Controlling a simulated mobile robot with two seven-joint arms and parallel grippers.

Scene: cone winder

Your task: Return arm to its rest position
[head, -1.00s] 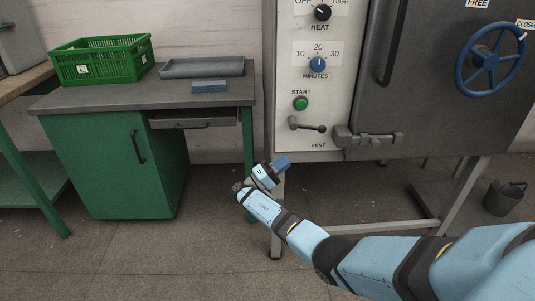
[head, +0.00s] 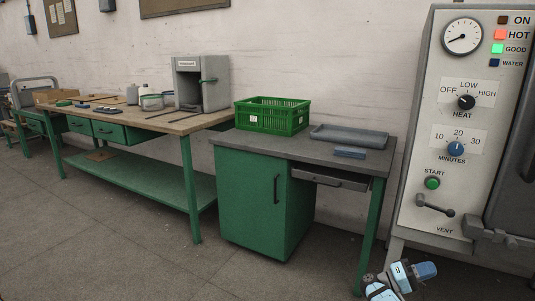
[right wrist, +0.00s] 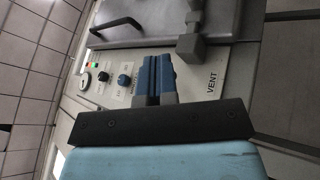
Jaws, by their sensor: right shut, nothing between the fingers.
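My right gripper (head: 428,270) shows at the bottom right of the head view, low in front of the machine's leg. It is shut and empty, away from the panel and the bench. In the right wrist view its blue fingers (right wrist: 158,75) lie side by side, with the machine's panel behind them. Most of the right arm is below the frame in the head view. My left gripper is not in view.
The machine's control panel (head: 437,175) stands at the right, with its vent lever (head: 435,205) low on it. A green cabinet bench (head: 250,205) holds a green crate (head: 270,116), a grey tray (head: 350,138) and a blue block (head: 349,152). The floor in front is clear.

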